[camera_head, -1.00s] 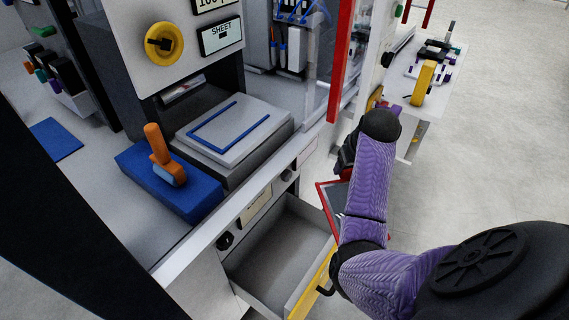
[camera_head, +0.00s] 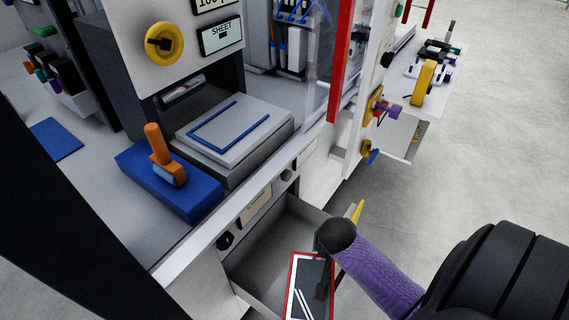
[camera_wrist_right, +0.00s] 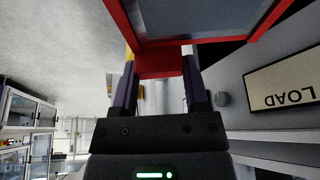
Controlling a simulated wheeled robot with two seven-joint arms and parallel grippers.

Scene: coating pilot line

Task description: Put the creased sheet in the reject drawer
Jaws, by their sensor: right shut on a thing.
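The red-edged dark sheet (camera_head: 311,270) with white lines across it is in my right gripper. In the head view it hangs over the open grey drawer (camera_head: 258,262), near the drawer's front. In the right wrist view the sheet (camera_wrist_right: 200,22) fills the top, with its red tab between the two fingers. My right gripper (camera_wrist_right: 160,72) is shut on this tab; in the head view the arm hides part of it. The drawer is pulled out under the bench, and part of its yellow front (camera_head: 356,212) shows beside my arm. My left gripper is not in view.
A blue block (camera_head: 190,198) with an orange-handled roller (camera_head: 160,155) stands on the bench above the drawer. A plate with blue strips (camera_head: 230,130) lies behind it. A LOAD label (camera_wrist_right: 284,84) is close on the right in the wrist view. The floor at right is clear.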

